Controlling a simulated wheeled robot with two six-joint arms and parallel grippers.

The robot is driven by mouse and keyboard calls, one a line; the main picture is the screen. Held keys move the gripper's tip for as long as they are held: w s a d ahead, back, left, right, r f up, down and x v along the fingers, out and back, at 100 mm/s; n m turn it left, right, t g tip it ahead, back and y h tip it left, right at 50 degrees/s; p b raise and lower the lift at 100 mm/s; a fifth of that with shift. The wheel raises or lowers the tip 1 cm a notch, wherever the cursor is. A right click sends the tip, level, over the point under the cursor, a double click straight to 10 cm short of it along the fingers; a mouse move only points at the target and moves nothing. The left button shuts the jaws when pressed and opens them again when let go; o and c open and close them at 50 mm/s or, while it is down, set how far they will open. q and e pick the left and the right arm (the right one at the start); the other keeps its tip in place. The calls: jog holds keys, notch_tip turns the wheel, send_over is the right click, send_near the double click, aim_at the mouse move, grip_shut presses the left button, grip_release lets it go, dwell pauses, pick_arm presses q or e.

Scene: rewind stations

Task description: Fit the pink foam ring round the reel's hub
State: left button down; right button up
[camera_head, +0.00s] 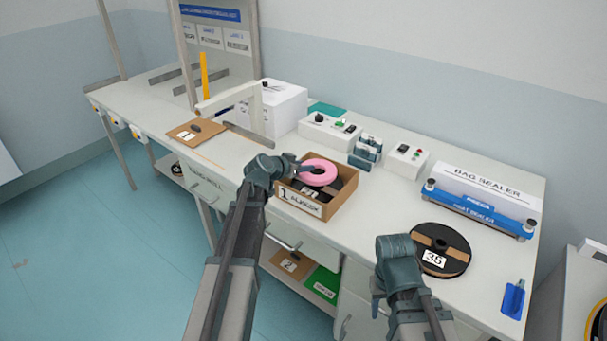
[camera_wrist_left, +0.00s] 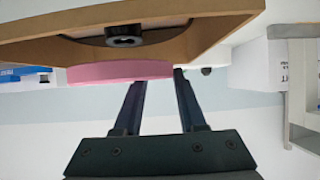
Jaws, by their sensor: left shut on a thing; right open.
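The pink foam ring (camera_head: 321,172) is at the cardboard box marked 1, above or against the dark contents. My left gripper (camera_head: 304,168) is shut on the ring's wall. The left wrist view shows the pink ring (camera_wrist_left: 100,72) at the fingertips (camera_wrist_left: 160,76). A black reel (camera_head: 458,263) with a brown band and a label 35 lies flat on the bench at the right, its hub (camera_head: 440,243) bare and facing up. My right gripper (camera_head: 377,291) is open and empty by the bench's front edge, left of the reel; its fingers are mostly hidden.
The cardboard box (camera_head: 301,203) holds dark round items; its wall shows in the left wrist view (camera_wrist_left: 215,28). A blue and white bag sealer (camera_head: 480,205) stands behind the reel. A blue tool (camera_head: 514,299) lies at the right. Bench between box and reel is clear.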

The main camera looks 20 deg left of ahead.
pick_arm(q)
jog(key=f+b, duration=0.3)
jog(key=f, duration=0.1)
jog(key=shift+w+b, duration=0.35)
jog(key=shift+r, duration=0.2)
